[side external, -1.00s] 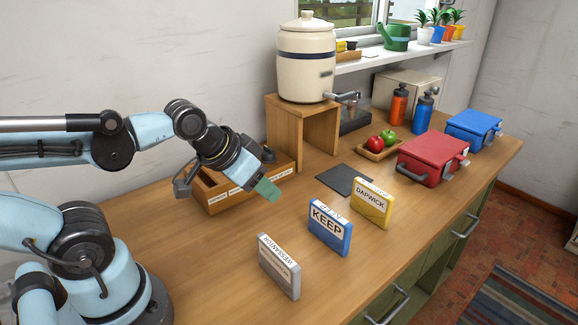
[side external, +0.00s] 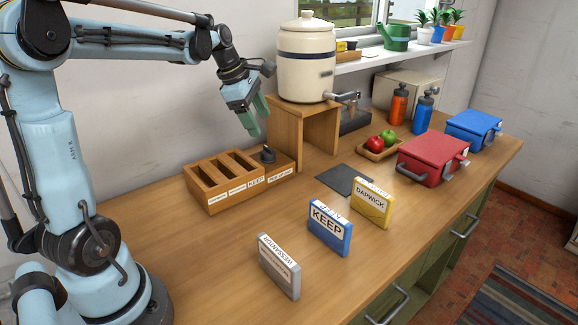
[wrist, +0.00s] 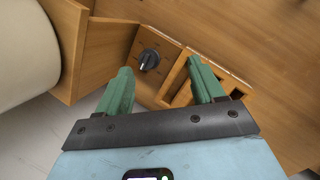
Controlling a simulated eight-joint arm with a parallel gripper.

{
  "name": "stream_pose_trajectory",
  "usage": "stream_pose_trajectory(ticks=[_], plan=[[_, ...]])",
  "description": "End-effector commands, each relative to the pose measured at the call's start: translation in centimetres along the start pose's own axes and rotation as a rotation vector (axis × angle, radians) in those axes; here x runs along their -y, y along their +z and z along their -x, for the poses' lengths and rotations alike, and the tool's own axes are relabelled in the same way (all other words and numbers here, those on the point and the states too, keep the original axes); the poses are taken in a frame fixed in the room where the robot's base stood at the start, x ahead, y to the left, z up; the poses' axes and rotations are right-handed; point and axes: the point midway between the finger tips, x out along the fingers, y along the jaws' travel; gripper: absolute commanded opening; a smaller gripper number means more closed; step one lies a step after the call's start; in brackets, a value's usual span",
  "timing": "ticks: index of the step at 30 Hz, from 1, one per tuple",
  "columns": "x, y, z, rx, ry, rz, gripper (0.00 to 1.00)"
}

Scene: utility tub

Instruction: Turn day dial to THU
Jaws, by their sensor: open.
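The day dial (side external: 268,154) is a dark knob on top of the right end of the wooden sorter box (side external: 222,202). In the wrist view the dial (wrist: 149,60) shows between and beyond my fingertips, with a pale pointer line on it; the day marks around it are too small to read. My gripper (side external: 254,116) has green fingers pointing down and is above the dial, apart from it. In the wrist view my gripper (wrist: 160,80) is open, with nothing between its fingers.
A wooden stand (side external: 318,135) with a cream crock (side external: 305,65) rises close to the right of the dial. Grey (side external: 279,268), blue (side external: 330,228) and yellow (side external: 372,205) boxes stand in front. The counter between them and the sorter is clear.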

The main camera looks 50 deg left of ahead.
Motion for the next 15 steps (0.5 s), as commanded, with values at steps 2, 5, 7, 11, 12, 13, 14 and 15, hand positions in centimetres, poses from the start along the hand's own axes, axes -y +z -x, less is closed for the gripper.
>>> stream_pose_trajectory(ticks=[2,5,7,11,12,13,14,15], plan=[[-1.9,-1.8,-0.3,0.009,-0.017,0.198,0.68],[-3.3,-3.5,-0.7,0.019,-0.037,0.391,0.68],[-3.9,-4.3,-0.9,0.022,-0.047,0.483,0.68],[-4.4,-5.0,-1.2,0.027,-0.056,0.566,0.68],[-4.4,-5.0,-1.4,0.027,-0.057,0.574,0.68],[-4.4,-5.0,-1.6,0.027,-0.058,0.576,0.68],[-4.4,-5.0,-1.8,0.027,-0.058,0.576,0.68],[-4.3,-4.9,-2.2,0.027,-0.058,0.574,0.68]])
